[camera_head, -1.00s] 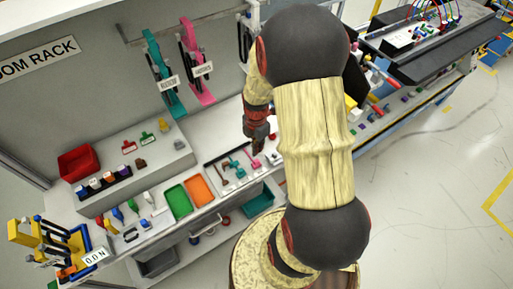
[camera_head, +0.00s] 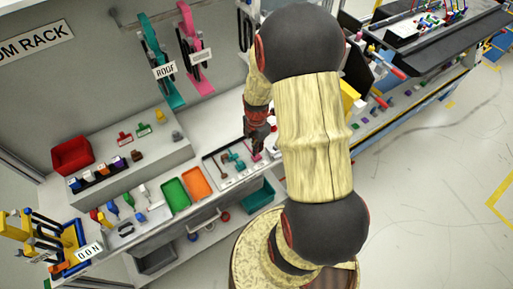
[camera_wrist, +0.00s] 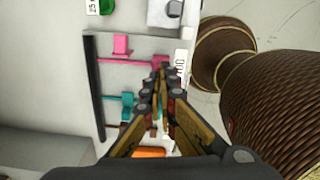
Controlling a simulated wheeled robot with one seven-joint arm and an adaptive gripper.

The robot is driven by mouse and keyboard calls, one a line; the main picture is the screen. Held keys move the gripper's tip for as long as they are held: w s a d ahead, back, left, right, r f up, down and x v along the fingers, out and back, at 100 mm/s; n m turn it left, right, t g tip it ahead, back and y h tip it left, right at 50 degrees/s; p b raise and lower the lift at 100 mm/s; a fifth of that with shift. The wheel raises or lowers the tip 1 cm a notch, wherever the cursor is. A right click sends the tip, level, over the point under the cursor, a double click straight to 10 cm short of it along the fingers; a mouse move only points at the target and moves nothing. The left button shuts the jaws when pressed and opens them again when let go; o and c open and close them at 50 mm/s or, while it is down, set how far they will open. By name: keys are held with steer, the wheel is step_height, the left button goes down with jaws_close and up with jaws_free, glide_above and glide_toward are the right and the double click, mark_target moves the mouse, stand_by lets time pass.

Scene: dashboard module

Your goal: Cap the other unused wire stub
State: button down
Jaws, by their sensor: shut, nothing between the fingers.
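My gripper (camera_head: 257,148) is over the right part of the white bench, above a shallow tray of small coloured pieces. In the wrist view its fingers (camera_wrist: 160,78) are together and hold nothing. Below them lie a pink piece (camera_wrist: 121,45) and a teal piece (camera_wrist: 119,106), with a dark red-brown piece partly hidden beside the fingers. The same pink piece (camera_head: 254,154) and teal pieces (camera_head: 234,161) show small in the head view. I cannot make out a wire stub or tell which piece is a cap. Coloured wires (camera_head: 438,18) stand on a module at the far right bench.
A green tray (camera_head: 175,194) and an orange tray (camera_head: 195,184) sit left of the gripper. A red bin (camera_head: 71,154) stands on the raised shelf. Teal (camera_head: 163,88) and pink (camera_head: 195,62) tools hang behind. Open floor (camera_head: 430,190) lies at right.

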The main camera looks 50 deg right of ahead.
steer(key=shift+f, duration=0.45)
steer(key=shift+r, duration=0.1)
step_height(320, 180, up, 3)
steer(key=shift+p, duration=1.1)
step_height(320, 180, up, 12)
